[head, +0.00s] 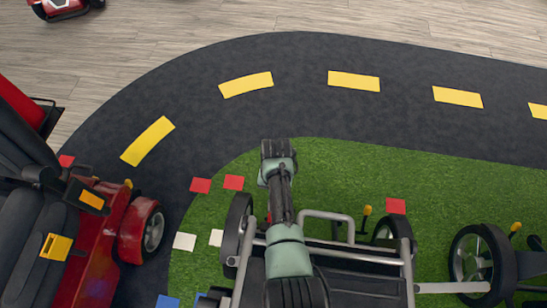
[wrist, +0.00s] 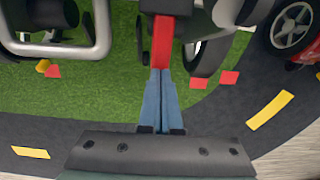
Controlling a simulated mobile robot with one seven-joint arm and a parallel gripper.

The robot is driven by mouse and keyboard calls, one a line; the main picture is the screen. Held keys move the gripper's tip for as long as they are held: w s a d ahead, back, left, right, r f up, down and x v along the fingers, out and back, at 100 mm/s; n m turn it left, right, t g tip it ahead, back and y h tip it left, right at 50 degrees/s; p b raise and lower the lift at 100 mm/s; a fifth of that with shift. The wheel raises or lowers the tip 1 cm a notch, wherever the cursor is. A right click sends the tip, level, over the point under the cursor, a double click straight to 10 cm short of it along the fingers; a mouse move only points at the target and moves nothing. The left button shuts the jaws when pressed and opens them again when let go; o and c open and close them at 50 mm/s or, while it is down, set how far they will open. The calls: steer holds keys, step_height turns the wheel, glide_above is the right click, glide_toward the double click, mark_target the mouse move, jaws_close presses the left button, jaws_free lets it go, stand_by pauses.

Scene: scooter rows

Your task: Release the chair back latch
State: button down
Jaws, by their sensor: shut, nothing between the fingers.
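In the wrist view my gripper (wrist: 160,72) has its two blue-grey fingers pressed together, shut and empty. A red lever-like bar (wrist: 162,40) lies right beyond the fingertips, under dark parts of the scooter; I cannot tell whether they touch. It may be the chair back latch, but no marking confirms this. In the head view my arm reaches over a grey-framed scooter (head: 405,265) with dark wheels. The fingers are hidden there below my wrist. The chair back itself is not clearly seen.
A grey tube loop (wrist: 100,35) stands left of the fingers. A dark wheel (wrist: 205,55) is close on the right. A red scooter (head: 95,260) with dark seats stands at left, and another wheel (head: 475,262) at right. The track (head: 300,65) beyond is clear.

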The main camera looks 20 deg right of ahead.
steer(key=shift+w+f+g+b, duration=0.15)
steer(key=shift+f+g+b, duration=0.15)
steer(key=shift+f+b, duration=0.1)
steer(key=shift+r+p, duration=0.25)
steer(key=shift+p, duration=0.1)
steer(key=shift+r, duration=0.1)
steer(key=shift+r+p, duration=0.7)
steer(key=shift+p, duration=0.15)
steer(key=shift+d+r+p, duration=0.1)
steer(key=shift+r+p, duration=0.35)
steer(key=shift+r, duration=0.05)
steer(key=w+d+r+p, duration=0.2)
steer(key=r+p, duration=0.4)
steer(key=r, duration=0.6)
steer(key=shift+w+d+r, duration=0.15)
steer(key=shift+w, duration=0.55)
